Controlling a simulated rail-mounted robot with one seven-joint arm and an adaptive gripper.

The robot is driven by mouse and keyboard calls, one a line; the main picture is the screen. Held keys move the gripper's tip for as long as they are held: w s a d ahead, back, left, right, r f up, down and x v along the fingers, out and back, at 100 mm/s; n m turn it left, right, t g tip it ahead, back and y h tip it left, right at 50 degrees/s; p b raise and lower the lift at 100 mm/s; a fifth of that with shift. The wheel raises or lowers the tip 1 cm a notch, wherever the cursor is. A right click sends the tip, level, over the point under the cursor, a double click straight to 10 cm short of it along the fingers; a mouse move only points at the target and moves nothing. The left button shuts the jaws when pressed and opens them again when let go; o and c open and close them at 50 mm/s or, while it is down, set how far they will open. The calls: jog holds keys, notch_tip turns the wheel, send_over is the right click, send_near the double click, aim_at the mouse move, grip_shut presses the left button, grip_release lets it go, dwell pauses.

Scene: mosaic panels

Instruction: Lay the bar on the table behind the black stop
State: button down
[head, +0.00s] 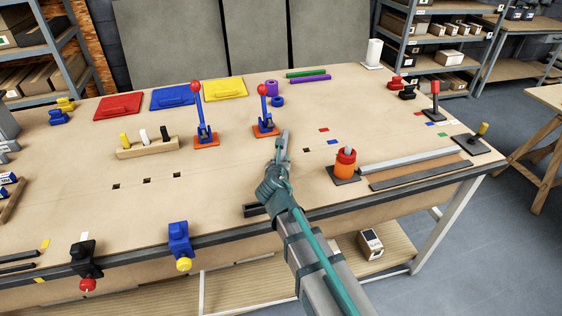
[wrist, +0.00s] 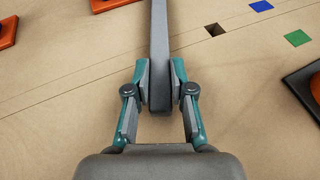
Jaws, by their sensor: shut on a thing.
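My gripper (head: 276,175) is over the middle of the table, shut on a grey bar (head: 284,146). In the wrist view the gripper (wrist: 163,84) has one finger on each side of the bar (wrist: 159,40) near its close end. The bar points away from me toward the back of the table; its far end is out of the wrist view. I cannot tell whether it touches the table (head: 225,215). A low black piece (head: 254,210), possibly the black stop, lies near the front edge, partly hidden by my arm. A flat black strip (head: 420,176) lies farther right.
A light grey rail (head: 410,160) runs beside the strip, with a red-orange knob (head: 345,162) at its left end. Two red-knobbed blue levers (head: 205,132) (head: 265,125) stand behind and left of the bar. Small coloured squares (head: 333,142) mark the table right of it.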

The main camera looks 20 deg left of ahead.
jog(key=c, duration=1)
grip_release()
jog(key=shift+f, duration=0.1)
jog(key=b+v, duration=0.1)
jog(key=v, duration=0.9)
jog(key=shift+s+d+r+b, duration=0.1)
jog(key=shift+s+r+b, duration=0.15)
jog(key=shift+s+b, duration=0.05)
jog(key=shift+o, duration=0.4)
jog(key=shift+s+d+r, duration=0.1)
jog(key=shift+s+r, duration=0.2)
jog(key=shift+s, duration=0.3)
